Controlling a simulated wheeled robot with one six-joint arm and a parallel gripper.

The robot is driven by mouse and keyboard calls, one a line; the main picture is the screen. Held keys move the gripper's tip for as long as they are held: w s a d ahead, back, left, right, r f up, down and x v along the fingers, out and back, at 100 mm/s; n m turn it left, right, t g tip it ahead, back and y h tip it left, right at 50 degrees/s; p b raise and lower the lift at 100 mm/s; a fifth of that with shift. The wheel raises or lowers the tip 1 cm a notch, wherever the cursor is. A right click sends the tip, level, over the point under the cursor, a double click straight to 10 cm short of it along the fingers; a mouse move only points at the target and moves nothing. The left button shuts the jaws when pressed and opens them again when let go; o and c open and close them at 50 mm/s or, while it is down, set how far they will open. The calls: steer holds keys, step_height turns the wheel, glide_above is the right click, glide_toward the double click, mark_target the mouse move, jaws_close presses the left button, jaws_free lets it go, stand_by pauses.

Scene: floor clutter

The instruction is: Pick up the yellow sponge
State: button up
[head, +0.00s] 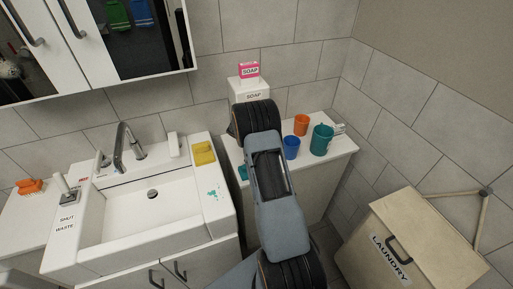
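The yellow sponge (203,153) lies on the right-hand ledge of the white sink (219,217), towards the back. Nothing rests on it and it shows whole. My arm reaches up the picture to the right of the sponge, apart from it in the picture. The arm's links are in view, but I cannot make out my gripper's fingers. They are hidden behind the arm or out of the picture.
A faucet (128,150) stands behind the basin. An orange brush-like item (29,186) lies far left. On the right counter (335,149) stand a blue cup (291,148), an orange cup (301,125) and a teal cup (321,140). A laundry box (420,235) stands lower right.

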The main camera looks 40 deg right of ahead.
steer(key=shift+f, duration=0.1)
steer(key=c, duration=1.1)
steer(key=shift+o, duration=0.2)
steer(key=shift+r, duration=0.6)
step_height(320, 180, up, 2)
steer(key=shift+r+b, duration=0.15)
steer(key=shift+b, duration=0.2)
steer(key=s+a+r+b, duration=0.1)
steer(key=s+a+r, duration=0.6)
steer(key=s, duration=0.5)
step_height(320, 180, up, 2)
steer(key=shift+r+b, duration=0.25)
steer(key=shift+b, duration=0.1)
